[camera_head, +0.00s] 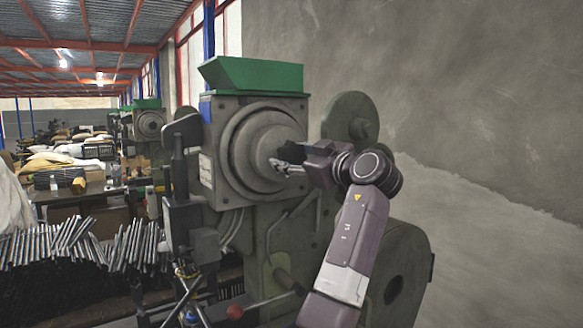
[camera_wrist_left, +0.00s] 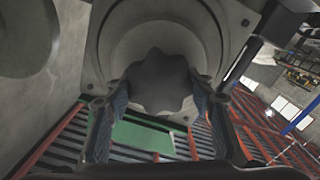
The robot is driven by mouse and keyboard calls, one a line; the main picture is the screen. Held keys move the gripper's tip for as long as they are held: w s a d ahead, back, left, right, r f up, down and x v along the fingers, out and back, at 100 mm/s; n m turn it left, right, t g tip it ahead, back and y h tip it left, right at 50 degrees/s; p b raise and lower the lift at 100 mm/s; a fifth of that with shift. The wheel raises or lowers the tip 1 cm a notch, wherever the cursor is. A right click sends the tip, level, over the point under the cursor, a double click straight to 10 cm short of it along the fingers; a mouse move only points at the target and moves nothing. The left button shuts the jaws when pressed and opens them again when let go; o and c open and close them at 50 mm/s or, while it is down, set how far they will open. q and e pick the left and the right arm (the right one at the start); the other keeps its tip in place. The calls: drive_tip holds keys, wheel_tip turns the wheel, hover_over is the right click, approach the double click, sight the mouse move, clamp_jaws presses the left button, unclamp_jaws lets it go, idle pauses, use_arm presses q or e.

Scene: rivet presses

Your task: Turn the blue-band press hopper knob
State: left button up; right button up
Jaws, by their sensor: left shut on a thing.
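The near press (camera_head: 225,150) is grey-green, with a blue band (camera_head: 205,110) on its upper left edge and a green hopper (camera_head: 253,76) on top. A stepped round hub (camera_head: 250,150) stands out from its face. A dark lobed knob (camera_wrist_left: 160,82) sits at the centre of the hub, and it shows small in the head view (camera_head: 292,152). My left gripper (camera_head: 285,162) reaches the hub from the right. In the left wrist view its two fingers lie on either side of the knob, shut on it. My right gripper is out of view.
A round grey-green wheel (camera_head: 350,118) stands right of the hub, close behind my wrist. Bundles of metal rods (camera_head: 80,242) lie at the lower left. More presses (camera_head: 149,122) stand behind; a bare wall (camera_head: 450,90) is at right.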

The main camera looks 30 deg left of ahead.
use_arm(q)
drive_tip(key=n+b, duration=0.1)
drive_tip(key=n, duration=0.3)
drive_tip(key=shift+f+b, duration=0.1)
drive_tip(key=shift+b, duration=0.2)
drive_tip(key=shift+n+b, duration=0.4)
drive_tip(key=shift+n, duration=1.7)
drive_tip(key=o, duration=1.2)
drive_tip(key=shift+s+d, duration=0.1)
drive_tip(key=shift+d, duration=0.05)
drive_tip(key=v, duration=1.1)
drive_tip(key=shift+s+d, duration=0.15)
drive_tip(key=shift+d, duration=0.15)
